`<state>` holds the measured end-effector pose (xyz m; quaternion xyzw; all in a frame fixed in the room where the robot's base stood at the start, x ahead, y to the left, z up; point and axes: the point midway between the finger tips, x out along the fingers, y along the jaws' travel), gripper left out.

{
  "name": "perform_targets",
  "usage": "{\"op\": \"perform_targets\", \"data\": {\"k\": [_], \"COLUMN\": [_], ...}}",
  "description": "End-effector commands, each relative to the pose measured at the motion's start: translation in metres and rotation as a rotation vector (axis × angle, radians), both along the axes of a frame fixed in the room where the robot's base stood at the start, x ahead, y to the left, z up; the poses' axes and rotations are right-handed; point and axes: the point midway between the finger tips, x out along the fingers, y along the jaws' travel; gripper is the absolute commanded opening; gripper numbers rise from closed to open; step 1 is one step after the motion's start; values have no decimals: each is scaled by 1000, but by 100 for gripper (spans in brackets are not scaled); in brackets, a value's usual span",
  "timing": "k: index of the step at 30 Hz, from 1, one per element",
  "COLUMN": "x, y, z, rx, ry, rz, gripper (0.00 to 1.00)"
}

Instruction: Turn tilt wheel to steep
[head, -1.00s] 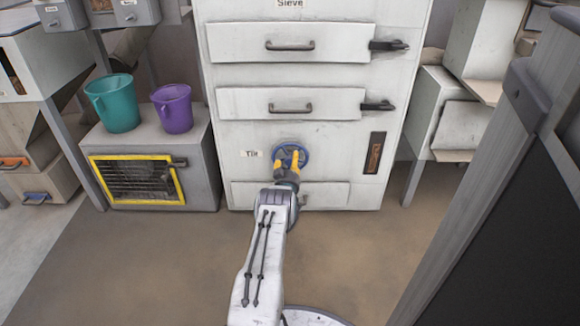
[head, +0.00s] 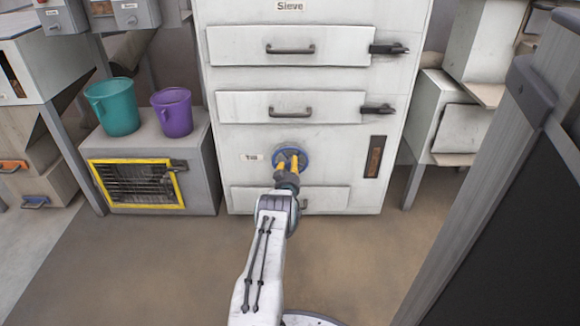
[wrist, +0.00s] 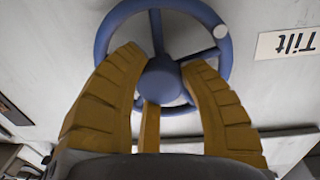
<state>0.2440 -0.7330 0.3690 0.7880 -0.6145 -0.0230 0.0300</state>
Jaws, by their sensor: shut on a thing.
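The blue tilt wheel (head: 279,155) is on the front of the white sieve cabinet (head: 230,140), right of a small "Tilt" label (head: 254,157). In the wrist view the wheel (wrist: 102,42) shows its rim, spokes, round hub and a pale knob (wrist: 221,31) on the rim. My gripper (head: 291,158) has yellow fingers at the wheel. In the wrist view my gripper (wrist: 164,75) has its fingers on either side of the hub, closed on the wheel. The fingers hide the lower part of the rim.
Drawers with handles (head: 290,107) are above the wheel, and another panel (head: 325,199) is below it. A dark slot plate (head: 374,157) is to its right. A teal bucket (head: 114,106) and a purple bucket (head: 173,112) stand on a box at left. A grey panel (head: 485,185) rises at right.

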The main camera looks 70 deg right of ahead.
Motion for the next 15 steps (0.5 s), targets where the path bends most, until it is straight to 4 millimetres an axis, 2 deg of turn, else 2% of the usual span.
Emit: {"op": "perform_targets", "data": {"k": [1,9,15], "x": [0,0,0], "y": [0,0,0], "z": [0,0,0], "rx": [1,1,7], "ry": [0,0,-16], "rz": [0,0,0], "gripper": [27,3,1]}}
